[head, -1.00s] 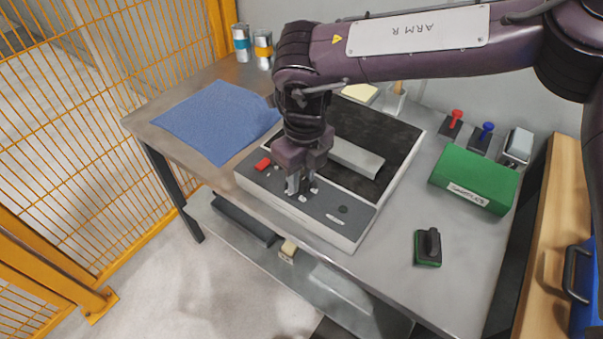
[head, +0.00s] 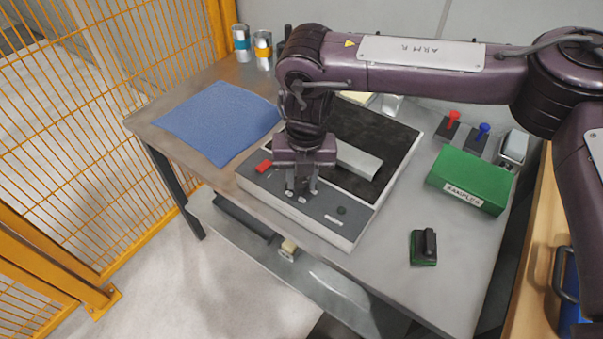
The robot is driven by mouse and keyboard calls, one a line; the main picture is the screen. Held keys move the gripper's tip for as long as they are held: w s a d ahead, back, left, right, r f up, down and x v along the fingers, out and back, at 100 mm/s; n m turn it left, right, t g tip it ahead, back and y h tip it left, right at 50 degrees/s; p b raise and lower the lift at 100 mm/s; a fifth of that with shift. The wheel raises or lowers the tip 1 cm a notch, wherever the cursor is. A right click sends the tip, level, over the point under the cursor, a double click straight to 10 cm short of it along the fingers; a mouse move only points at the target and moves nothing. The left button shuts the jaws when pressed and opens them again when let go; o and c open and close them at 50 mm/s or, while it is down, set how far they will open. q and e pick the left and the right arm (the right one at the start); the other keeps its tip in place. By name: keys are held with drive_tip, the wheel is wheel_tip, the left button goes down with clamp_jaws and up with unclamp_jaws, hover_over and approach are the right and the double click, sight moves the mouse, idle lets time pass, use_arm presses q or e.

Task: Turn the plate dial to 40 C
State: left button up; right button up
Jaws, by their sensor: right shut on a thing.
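The plate device (head: 357,228) is a pale box with a dark square plate (head: 385,127) and a grey control panel (head: 322,213) along its front. The panel has a red switch (head: 264,167) at its left, several small white marks, and a small dark round part (head: 341,211) near its right end. My right gripper (head: 302,190) points down at the middle of the panel, its fingers shut on what seems to be the plate dial. The fingers hide the dial, so its setting cannot be read. My left gripper is not in view.
A light grey block (head: 358,161) lies on the dark plate close behind the gripper. A blue cloth (head: 217,121) lies left, a green samples box (head: 468,180) right, and a dark-handled stamp-like object (head: 424,247) at front right. Two cans (head: 263,50) stand behind. Orange mesh fencing borders the left.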

drive_tip(key=m, duration=0.3)
drive_tip(key=shift+r+p, duration=0.1)
drive_tip(key=shift+p, duration=0.25)
drive_tip(key=shift+m, duration=1)
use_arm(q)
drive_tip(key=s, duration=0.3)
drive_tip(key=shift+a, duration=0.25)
use_arm(e)
drive_tip(key=shift+m, duration=0.3)
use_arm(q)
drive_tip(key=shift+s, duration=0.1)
use_arm(e)
drive_tip(key=o, duration=0.6)
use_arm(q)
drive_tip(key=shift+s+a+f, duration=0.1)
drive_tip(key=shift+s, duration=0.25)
use_arm(e)
drive_tip(key=o, duration=0.4)
